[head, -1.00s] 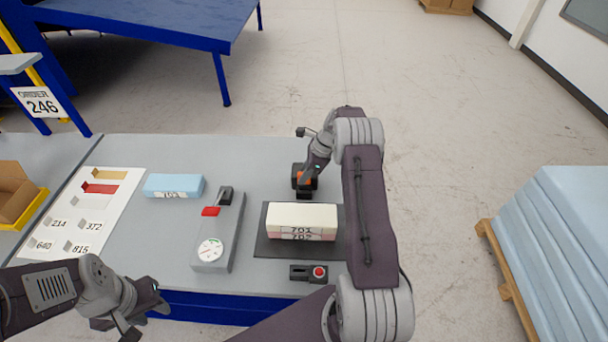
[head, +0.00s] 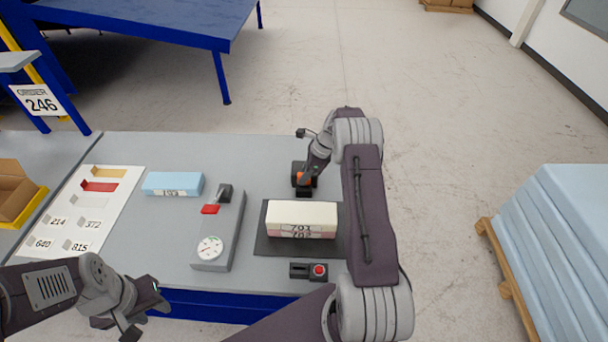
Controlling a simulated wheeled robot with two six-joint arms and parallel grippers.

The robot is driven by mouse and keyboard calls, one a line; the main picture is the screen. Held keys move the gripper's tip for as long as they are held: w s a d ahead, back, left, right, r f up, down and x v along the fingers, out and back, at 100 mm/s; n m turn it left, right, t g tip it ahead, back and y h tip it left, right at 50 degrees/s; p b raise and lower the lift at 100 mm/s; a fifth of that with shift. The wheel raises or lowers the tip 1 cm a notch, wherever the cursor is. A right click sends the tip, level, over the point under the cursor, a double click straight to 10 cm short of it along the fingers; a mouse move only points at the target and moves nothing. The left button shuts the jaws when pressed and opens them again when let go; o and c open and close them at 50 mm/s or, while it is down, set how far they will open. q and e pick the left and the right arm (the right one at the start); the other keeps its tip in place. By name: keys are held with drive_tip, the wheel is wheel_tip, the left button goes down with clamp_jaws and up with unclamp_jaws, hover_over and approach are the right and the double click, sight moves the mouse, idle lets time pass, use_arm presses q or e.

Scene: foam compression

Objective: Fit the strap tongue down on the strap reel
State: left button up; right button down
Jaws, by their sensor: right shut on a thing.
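The strap reel (head: 298,169) is a dark block at the back of the bench, just behind the foam mat. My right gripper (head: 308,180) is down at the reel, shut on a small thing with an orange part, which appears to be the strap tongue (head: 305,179). The gripper and wrist partly cover both, so I cannot tell whether the tongue is seated on the reel or just above it. My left gripper (head: 146,316) is at the front left, off the bench edge and away from the reel. Its fingers look apart, with nothing seen between them.
Stacked cream and pink foam blocks (head: 302,217) lie on a dark mat (head: 266,246). A black buckle with a red button (head: 317,270) is in front. A grey gauge device (head: 228,232) and blue foam block (head: 173,184) are left. Bench space right of the gauge's back is clear.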

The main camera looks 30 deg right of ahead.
drive_tip(key=c, duration=1.6)
unclamp_jaws()
drive_tip(key=shift+f, duration=0.1)
drive_tip(key=o, duration=0.4)
drive_tip(key=shift+s+a, duration=0.1)
drive_tip(key=shift+s, duration=0.05)
drive_tip(key=shift+o, duration=0.2)
drive_tip(key=shift+p+v, duration=0.85)
drive_tip(key=shift+v, duration=0.05)
drive_tip(key=r+p, duration=0.2)
drive_tip(key=shift+d+r, duration=0.25)
drive_tip(key=shift+r, duration=0.1)
drive_tip(key=p+v, duration=0.4)
drive_tip(key=v, duration=0.1)
drive_tip(key=shift+a+r, duration=0.15)
drive_tip(key=shift+r, duration=0.15)
